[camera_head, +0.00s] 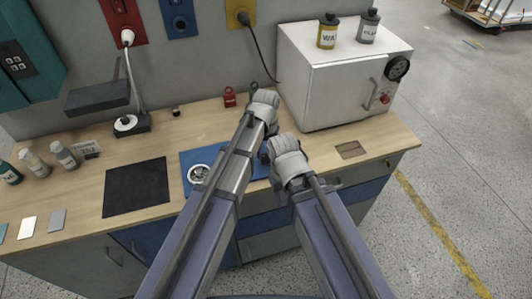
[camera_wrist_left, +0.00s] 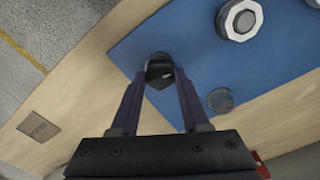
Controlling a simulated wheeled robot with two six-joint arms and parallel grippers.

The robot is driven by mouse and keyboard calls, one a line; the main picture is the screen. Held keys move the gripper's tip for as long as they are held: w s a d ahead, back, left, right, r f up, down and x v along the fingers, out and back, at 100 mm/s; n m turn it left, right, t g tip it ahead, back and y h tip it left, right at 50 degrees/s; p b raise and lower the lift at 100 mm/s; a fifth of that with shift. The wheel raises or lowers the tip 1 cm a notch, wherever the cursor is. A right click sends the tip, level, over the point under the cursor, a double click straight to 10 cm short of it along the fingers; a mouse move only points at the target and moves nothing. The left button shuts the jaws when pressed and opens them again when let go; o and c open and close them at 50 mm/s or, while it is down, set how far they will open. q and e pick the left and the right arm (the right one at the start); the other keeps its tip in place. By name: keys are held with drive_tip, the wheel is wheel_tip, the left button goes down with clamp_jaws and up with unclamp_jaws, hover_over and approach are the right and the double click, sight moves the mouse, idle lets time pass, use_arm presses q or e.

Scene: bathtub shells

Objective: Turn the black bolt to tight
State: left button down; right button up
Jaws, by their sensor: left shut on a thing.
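The black bolt (camera_wrist_left: 159,64) stands at the edge of the blue mat in the left wrist view, with its dark head between my fingertips. My left gripper (camera_wrist_left: 162,78) is shut on it, one finger at each side. In the head view my arms cover the bolt and the fingers. The blue mat (camera_head: 188,160) shows there beside my left arm.
A silver hexagonal part (camera_wrist_left: 240,19) and a grey round part (camera_wrist_left: 221,101) are on the mat near my fingers. A white cabinet (camera_head: 310,85) stands at the back right. A black sheet (camera_head: 137,187) lies left of the mat. Small bottles (camera_head: 65,155) stand at the far left.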

use_arm(q)
drive_tip(key=m, duration=1.1)
drive_tip(key=shift+s+m, duration=0.1)
drive_tip(key=shift+m, duration=2)
drive_tip(key=shift+c, duration=1.9)
unclamp_jaws()
drive_tip(key=shift+r, duration=0.1)
